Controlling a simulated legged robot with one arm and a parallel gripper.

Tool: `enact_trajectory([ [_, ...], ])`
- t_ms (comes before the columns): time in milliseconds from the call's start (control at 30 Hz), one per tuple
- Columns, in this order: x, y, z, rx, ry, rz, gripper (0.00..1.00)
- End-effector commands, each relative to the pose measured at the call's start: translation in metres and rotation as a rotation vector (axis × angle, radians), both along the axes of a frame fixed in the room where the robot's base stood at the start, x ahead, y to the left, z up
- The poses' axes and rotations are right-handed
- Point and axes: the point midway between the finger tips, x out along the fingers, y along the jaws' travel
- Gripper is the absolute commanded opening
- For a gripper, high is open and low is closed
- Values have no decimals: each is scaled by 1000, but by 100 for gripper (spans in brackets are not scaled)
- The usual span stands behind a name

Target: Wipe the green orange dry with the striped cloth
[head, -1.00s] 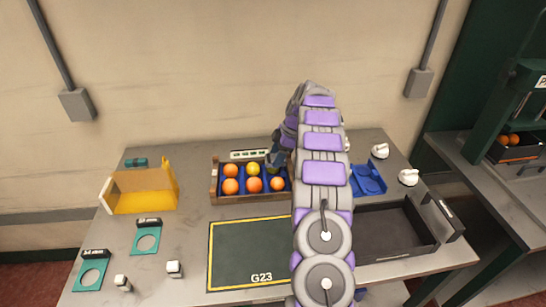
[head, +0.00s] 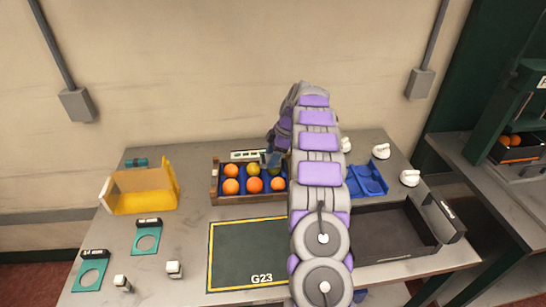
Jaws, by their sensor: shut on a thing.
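A wooden crate with blue lining (head: 214,190) stands at the back middle of the table and holds several oranges. My gripper (head: 271,160) is over the crate's back right part, small and partly hidden by my arm. It is shut on a dark green thing just below its fingers, which looks like the green orange (head: 269,162). Its outline is hard to make out, and I cannot tell whether it touches the crate. I cannot make out a striped cloth.
A yellow bin (head: 145,200) stands at the left. A dark mat (head: 235,245) marked G23 lies in front of the crate. A blue tray (head: 368,182), a black tray (head: 390,235) and several white objects are at the right. My arm hides part of the table.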

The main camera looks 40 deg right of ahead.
Motion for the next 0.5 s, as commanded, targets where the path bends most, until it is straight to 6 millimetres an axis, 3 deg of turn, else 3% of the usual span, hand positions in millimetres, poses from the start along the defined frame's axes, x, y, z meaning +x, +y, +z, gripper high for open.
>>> enact_trajectory([
  [500, -6, -11, 1, -2, -1, -1, 28],
])
